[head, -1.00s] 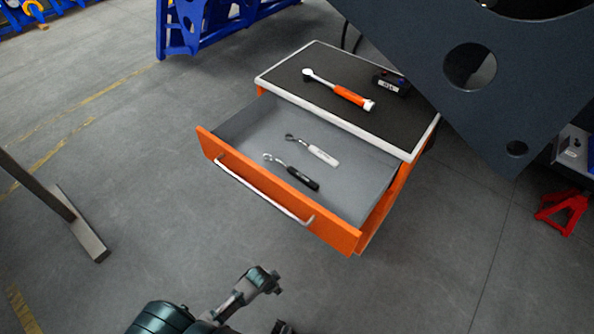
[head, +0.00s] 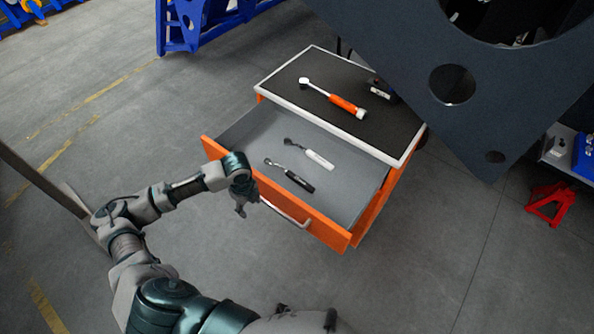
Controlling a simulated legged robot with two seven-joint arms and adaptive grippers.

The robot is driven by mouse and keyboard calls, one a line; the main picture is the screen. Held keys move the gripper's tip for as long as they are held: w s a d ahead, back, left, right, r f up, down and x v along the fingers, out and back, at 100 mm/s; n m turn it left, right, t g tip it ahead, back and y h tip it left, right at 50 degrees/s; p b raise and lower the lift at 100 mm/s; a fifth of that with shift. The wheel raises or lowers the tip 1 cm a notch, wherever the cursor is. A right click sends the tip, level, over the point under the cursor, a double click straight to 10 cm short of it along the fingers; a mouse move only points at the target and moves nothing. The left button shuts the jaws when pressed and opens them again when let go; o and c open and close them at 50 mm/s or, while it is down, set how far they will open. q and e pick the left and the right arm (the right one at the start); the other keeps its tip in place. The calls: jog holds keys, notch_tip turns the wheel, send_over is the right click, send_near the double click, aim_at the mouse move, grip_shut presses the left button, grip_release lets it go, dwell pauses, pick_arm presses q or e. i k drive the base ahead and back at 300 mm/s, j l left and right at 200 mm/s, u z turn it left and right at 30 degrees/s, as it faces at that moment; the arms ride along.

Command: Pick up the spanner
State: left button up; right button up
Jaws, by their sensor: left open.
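Two spanner-like tools lie in the open drawer (head: 345,190) of the orange cabinet. One, a spanner with a black handle (head: 299,181), lies nearer the drawer front. The other, a spanner with a white handle (head: 319,159), lies just behind it. I cannot tell which one the task means. My left gripper (head: 241,210) is open and empty, pointing down in front of the drawer's front panel, left of its handle. It is apart from both tools. My right gripper is not clearly in view.
The cabinet's black top (head: 385,128) carries an orange-handled ratchet wrench (head: 346,105) and a small dark tool (head: 381,90). A large dark chassis plate (head: 500,110) overhangs at the right. A red stand (head: 549,203) is on the floor. Floor in front is free.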

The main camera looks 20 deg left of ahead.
aim_at(308, 187)
jog(key=i+l, duration=0.2)
jog(key=i, duration=0.2)
jog(key=i+l, duration=0.15)
jog(key=i, duration=0.3)
